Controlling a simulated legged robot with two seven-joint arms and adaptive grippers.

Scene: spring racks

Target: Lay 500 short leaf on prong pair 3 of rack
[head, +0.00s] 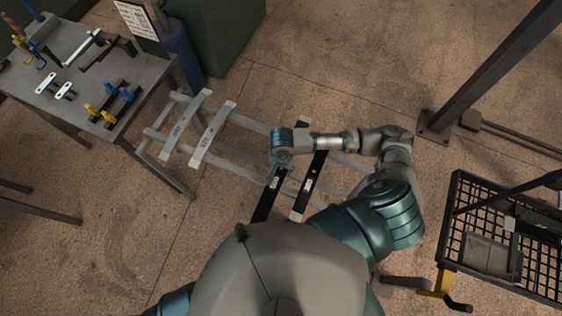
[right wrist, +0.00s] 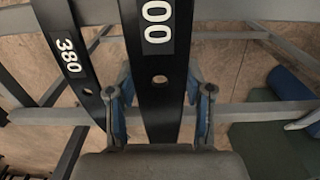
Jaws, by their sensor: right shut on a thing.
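The 500 short leaf is a long dark strip (head: 264,206) with a white label, lying across the pale rack (head: 240,121) in the head view. In the right wrist view the leaf (right wrist: 160,95) shows a label ending in "00" and a round hole. My right gripper (head: 278,172) is over it; in the right wrist view its blue-padded fingers (right wrist: 158,108) are shut on both edges of the leaf. I cannot tell whether the leaf touches the rails. The prongs are not clear. My left gripper is not in view.
Two silver leaves (head: 186,126) (head: 213,134) lie at the rack's left. A tool table (head: 75,85) stands left, a black mesh cart (head: 480,225) right.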

